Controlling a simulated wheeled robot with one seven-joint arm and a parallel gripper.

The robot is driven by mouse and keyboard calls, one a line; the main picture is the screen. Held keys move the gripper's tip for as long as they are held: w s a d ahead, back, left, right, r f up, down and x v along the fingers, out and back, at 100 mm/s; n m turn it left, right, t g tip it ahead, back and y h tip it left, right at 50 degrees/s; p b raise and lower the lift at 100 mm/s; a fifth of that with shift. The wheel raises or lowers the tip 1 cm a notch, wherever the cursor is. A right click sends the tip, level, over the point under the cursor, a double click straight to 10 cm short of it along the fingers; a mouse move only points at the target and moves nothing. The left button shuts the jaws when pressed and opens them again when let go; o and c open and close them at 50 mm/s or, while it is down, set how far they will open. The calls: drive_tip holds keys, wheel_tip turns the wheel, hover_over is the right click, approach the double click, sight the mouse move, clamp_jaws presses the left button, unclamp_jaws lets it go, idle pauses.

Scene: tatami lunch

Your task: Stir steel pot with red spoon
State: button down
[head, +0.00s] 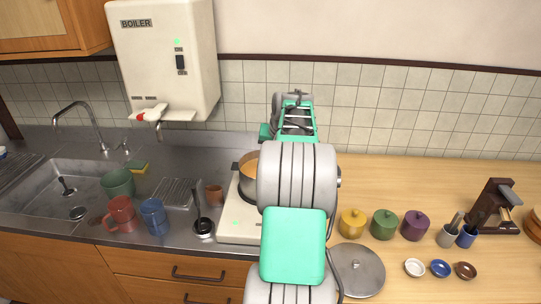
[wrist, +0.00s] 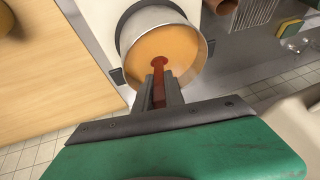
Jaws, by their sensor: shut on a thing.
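The steel pot (head: 238,166) stands on a white hob (head: 232,219), partly hidden behind my arm in the head view. It holds an orange-brown liquid. In the wrist view the pot (wrist: 198,26) is open and seen from above. My gripper (wrist: 164,84) is shut on the red spoon (wrist: 158,92) at the near rim of the pot. The spoon's far end shows against the liquid; I cannot tell how deep it is. My arm hides the gripper in the head view.
A round steel lid (head: 358,270) lies on the wooden counter right of my arm. Yellow (head: 352,223), green (head: 385,224) and purple (head: 415,225) jars stand behind it. A black ladle rest (head: 203,228), a blue mug (head: 154,216) and a red mug (head: 122,214) stand left of the hob.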

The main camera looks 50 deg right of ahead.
drive_tip(key=shift+p+v, duration=1.1)
drive_tip(key=shift+v, duration=1.45)
drive_tip(key=shift+w+d, duration=0.15)
